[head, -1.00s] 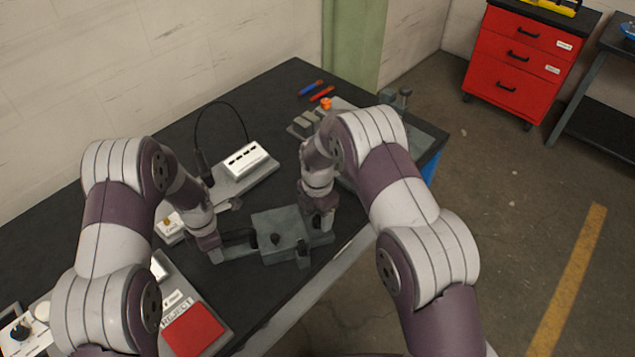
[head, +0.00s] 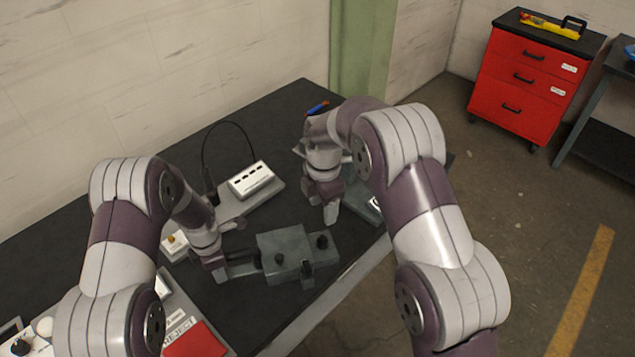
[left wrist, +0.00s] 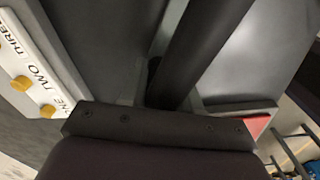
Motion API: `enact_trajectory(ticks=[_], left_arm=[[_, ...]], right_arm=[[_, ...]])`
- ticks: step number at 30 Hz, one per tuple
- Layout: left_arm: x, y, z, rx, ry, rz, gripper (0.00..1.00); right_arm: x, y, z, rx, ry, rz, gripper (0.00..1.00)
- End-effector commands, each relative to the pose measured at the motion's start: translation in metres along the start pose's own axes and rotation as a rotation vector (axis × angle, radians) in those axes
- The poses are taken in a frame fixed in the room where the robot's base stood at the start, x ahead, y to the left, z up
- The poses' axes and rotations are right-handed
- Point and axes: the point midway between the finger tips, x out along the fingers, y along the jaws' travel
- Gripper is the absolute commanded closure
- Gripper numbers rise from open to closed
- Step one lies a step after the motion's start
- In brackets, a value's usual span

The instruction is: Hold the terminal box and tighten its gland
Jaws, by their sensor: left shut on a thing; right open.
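The terminal box (head: 283,243) is a grey-green block with dark round fittings on the bench near its front edge. One black fitting (head: 322,242) stands at its right end and another (head: 306,268) on its near side; I cannot tell which is the gland. My left gripper (head: 222,274) is at the box's left end, shut on a dark bar-like part (head: 243,263) there. In the left wrist view a dark bar (left wrist: 200,45) runs out from the gripper. My right gripper (head: 331,214) is open and empty, above and behind the box's right end, apart from it.
A white unit with dark slots (head: 250,180) and a cable stands behind the box. A small station with a yellow button (head: 172,240) is left of my left gripper. A red reject pad (head: 195,342) lies at the front left.

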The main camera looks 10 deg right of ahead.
Motion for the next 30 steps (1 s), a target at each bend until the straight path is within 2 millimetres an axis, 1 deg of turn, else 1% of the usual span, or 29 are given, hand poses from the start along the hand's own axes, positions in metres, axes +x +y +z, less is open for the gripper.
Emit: enact_trajectory(ticks=[1, 3, 11, 14, 17, 21, 24, 27, 30], left_arm=[[-0.001, 0.001, 0.000, -0.001, -0.001, 0.001, 0.58], [-0.001, 0.001, 0.000, -0.001, -0.001, 0.001, 0.38], [-0.001, 0.000, 0.000, -0.001, 0.000, 0.001, 0.38], [-0.009, 0.001, 0.000, -0.001, -0.001, 0.002, 0.38], [-0.031, 0.001, 0.001, -0.001, -0.002, 0.005, 0.38], [-0.070, 0.002, 0.001, -0.001, -0.003, 0.006, 0.38], [-0.093, 0.001, 0.000, -0.001, -0.002, 0.004, 0.38], [-0.109, 0.001, 0.000, -0.001, -0.001, 0.002, 0.38], [-0.118, 0.000, 0.000, 0.022, -0.001, 0.001, 0.38]], right_arm=[[0.000, 0.000, 0.000, 0.000, 0.000, 0.000, 0.42], [0.000, 0.000, 0.000, 0.000, 0.000, 0.000, 0.42], [0.000, 0.000, 0.000, -0.001, 0.000, 0.000, 0.42], [0.000, 0.000, 0.000, -0.001, 0.000, 0.000, 0.42], [0.000, 0.000, 0.000, -0.001, 0.000, 0.000, 0.42], [0.000, 0.000, 0.000, -0.001, 0.000, 0.000, 0.42], [0.000, 0.000, 0.000, -0.001, 0.000, 0.000, 0.42], [0.000, 0.000, 0.000, -0.001, 0.000, 0.000, 0.42], [0.000, 0.000, 0.000, 0.018, 0.000, 0.000, 0.42]])
